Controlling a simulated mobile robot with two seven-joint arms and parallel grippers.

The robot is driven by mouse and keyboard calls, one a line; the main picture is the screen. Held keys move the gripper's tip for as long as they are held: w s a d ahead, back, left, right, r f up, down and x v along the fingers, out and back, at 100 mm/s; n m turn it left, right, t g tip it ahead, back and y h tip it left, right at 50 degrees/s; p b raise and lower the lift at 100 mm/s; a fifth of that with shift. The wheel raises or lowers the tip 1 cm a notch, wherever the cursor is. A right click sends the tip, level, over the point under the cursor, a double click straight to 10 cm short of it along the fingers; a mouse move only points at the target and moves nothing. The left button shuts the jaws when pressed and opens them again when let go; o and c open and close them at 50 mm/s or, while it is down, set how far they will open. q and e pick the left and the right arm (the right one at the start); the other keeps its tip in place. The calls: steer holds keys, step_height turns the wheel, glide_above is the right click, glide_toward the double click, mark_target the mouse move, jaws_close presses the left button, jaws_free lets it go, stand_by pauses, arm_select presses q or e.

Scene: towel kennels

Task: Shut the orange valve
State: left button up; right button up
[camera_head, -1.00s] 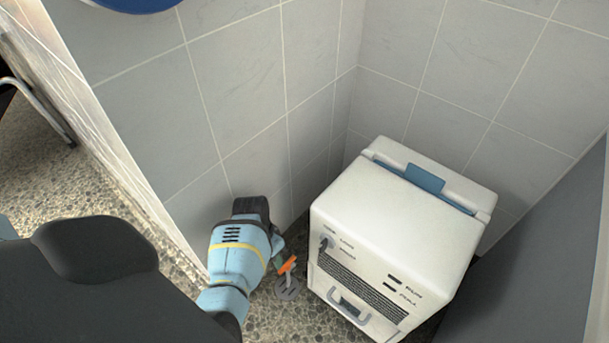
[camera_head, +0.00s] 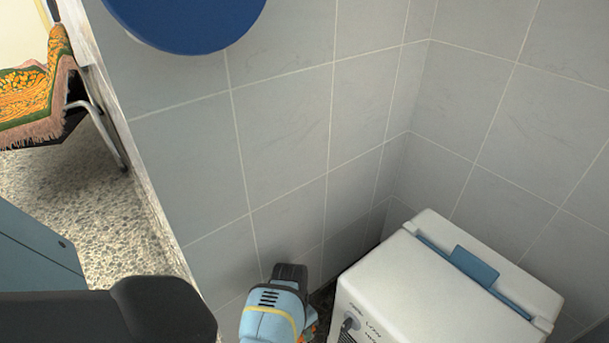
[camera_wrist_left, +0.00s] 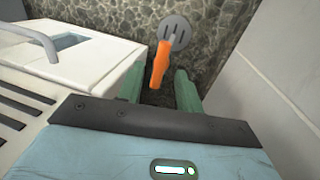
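The orange valve handle (camera_wrist_left: 160,65) shows in the left wrist view, with its near end between my finger tips in the picture. I cannot tell whether it touches them. Its far end meets a grey metal part above a round slotted grey disc (camera_wrist_left: 174,33) on the floor. My left gripper (camera_wrist_left: 158,84) is open, with green fingers on either side of the handle's near end. In the head view a small orange patch (camera_head: 310,326) shows beside my left wrist at the bottom edge; the fingers are hidden there. My right gripper is not in view.
A white box-shaped machine (camera_head: 405,285) with a blue latch (camera_head: 474,267) stands close to the right of my left gripper. Grey tiled walls (camera_head: 290,140) meet in a corner behind. A blue round object (camera_head: 185,20) is at the top. Pebbled floor (camera_head: 85,200) is open at left.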

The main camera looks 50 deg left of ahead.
arm_select(q)
steer(key=shift+d+f+b, duration=0.2)
steer(key=shift+f+b, duration=0.2)
steer(key=shift+f, duration=0.7)
steer(key=shift+r, duration=0.1)
jaws_close()
